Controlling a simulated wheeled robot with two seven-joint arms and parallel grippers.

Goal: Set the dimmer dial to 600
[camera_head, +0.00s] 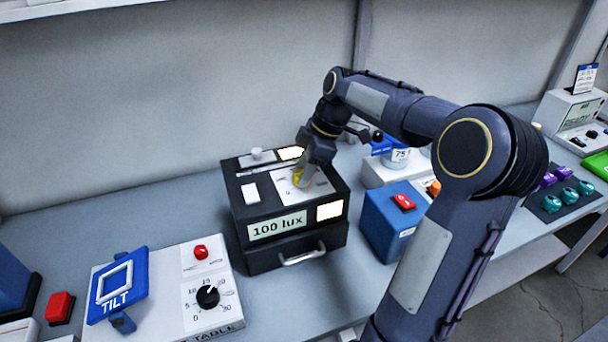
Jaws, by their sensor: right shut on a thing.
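The black light box (240,213) stands on the bench in the middle of the view, with a front display (277,226) reading "100 lux". The dial's scale marks are mostly covered or too small to read. My left gripper is not in view.
A blue box with a red switch (403,202) stands right of the light box. A tilt table (188,305) with a black knob (208,296) is at front left. A drawer handle (303,256) sticks out below the display. My right arm covers much of the right side.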

